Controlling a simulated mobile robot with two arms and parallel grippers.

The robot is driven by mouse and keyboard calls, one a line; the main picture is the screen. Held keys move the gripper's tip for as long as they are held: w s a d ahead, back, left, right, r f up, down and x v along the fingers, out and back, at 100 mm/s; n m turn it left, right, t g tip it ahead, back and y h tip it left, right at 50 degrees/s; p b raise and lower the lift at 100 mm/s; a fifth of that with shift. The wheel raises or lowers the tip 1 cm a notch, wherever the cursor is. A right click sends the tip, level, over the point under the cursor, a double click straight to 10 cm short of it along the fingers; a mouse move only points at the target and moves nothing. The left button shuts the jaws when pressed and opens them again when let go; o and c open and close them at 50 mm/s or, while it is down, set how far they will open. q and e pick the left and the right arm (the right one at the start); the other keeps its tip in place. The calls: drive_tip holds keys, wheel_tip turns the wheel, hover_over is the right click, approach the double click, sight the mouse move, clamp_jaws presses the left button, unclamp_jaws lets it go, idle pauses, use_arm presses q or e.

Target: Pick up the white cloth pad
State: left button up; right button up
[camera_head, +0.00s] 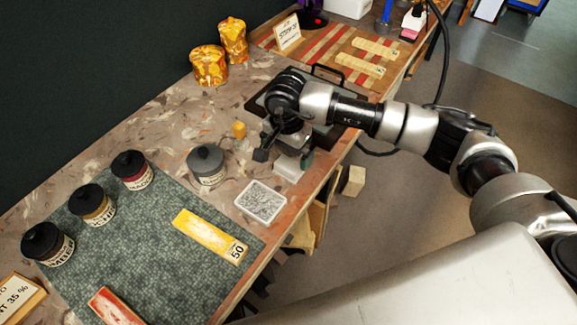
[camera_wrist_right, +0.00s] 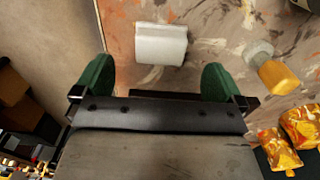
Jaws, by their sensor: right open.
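The white cloth pad (camera_wrist_right: 161,44) lies on the bench top in the right wrist view, a small pale block with a rounded edge. In the head view it shows as a whitish piece (camera_head: 289,170) near the bench's front edge, partly hidden by my right gripper (camera_head: 284,154). The right gripper is open and empty. In the wrist view its green fingertips (camera_wrist_right: 157,80) stand wide apart, with the pad beyond them and roughly centred between them. I cannot tell the exact height above the bench. My left gripper is not in view.
A small yellow-topped bottle (camera_wrist_right: 272,70) stands to the right in the wrist view. In the head view, a grey-lidded jar (camera_head: 207,164) and a white tray of grey bits (camera_head: 261,202) stand close by. Dark-lidded jars (camera_head: 93,205) line the green mat (camera_head: 160,250).

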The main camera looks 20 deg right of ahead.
sight(289, 164)
drive_tip(key=shift+w+d+f+p, duration=0.15)
drive_tip(key=shift+f+p, duration=0.15)
drive_tip(key=shift+f, duration=1.4)
drive_tip(key=shift+w+d+f+p, duration=0.1)
drive_tip(key=shift+f+p, duration=0.15)
drive_tip(key=shift+f, duration=1.45)
drive_tip(key=c, duration=0.9)
